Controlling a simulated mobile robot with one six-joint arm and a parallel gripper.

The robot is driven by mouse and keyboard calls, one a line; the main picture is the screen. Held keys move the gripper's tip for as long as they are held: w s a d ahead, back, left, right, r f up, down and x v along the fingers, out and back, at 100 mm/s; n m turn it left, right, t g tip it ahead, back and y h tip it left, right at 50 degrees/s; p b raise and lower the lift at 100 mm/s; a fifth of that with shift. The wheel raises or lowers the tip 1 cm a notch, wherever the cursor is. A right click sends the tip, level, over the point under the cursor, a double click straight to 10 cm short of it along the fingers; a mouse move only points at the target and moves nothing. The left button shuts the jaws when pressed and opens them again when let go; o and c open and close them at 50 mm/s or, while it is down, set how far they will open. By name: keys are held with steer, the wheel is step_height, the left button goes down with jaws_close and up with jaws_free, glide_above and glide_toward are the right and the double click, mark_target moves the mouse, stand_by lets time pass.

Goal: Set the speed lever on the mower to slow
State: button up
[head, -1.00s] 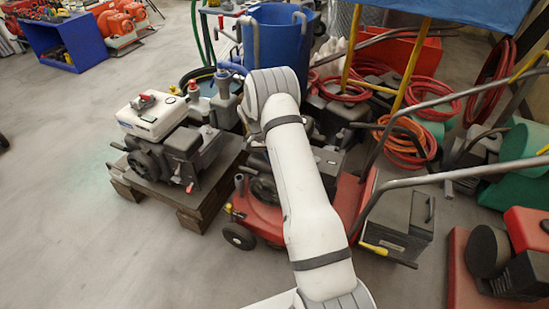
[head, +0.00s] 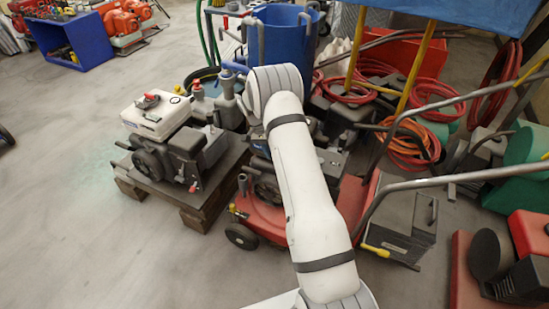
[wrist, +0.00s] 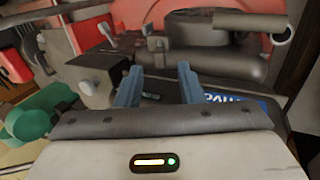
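The red mower (head: 262,221) stands on the floor behind my arm in the head view, which hides much of its engine. My gripper (wrist: 159,88) shows in the wrist view with its two blue-grey fingers apart and nothing visibly held between them. Beyond the fingers lies the mower's dark engine (wrist: 215,62), with a blue label (wrist: 237,101) by the right finger. A small grey upright part (wrist: 156,47) and a pale-tipped lever (wrist: 107,31) show above the fingers. I cannot tell which part is the speed lever or its setting.
A white-topped engine (head: 155,115) sits on a wooden pallet (head: 200,215) left of the mower. The mower's handle bars (head: 450,180) and a grey box (head: 402,222) are on the right. Floor at the left is open.

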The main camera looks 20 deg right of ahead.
steer(key=shift+v, duration=2.15)
steer(key=shift+r, duration=0.1)
steer(key=s+a+r+n+t+y+p, duration=0.15)
steer(key=s+r+p, duration=0.4)
steer(key=r, duration=0.85)
steer(key=s+a+r+n+t+p, duration=0.1)
steer(key=s+a+r+n+p, duration=0.2)
steer(key=s+r, duration=0.8)
steer(key=s+a+r+n+t+y+p, duration=0.1)
steer(key=s+r+n+p, duration=0.1)
steer(key=s+r+p, duration=0.2)
steer(key=s+a+r+n+t+y+p, duration=0.1)
steer(key=s+r+p, duration=0.3)
steer(key=s+r, duration=0.7)
steer(key=s+a+n+t, duration=0.1)
steer(key=s, duration=0.4)
steer(key=shift+a, duration=0.35)
steer(key=shift+n+t, duration=0.25)
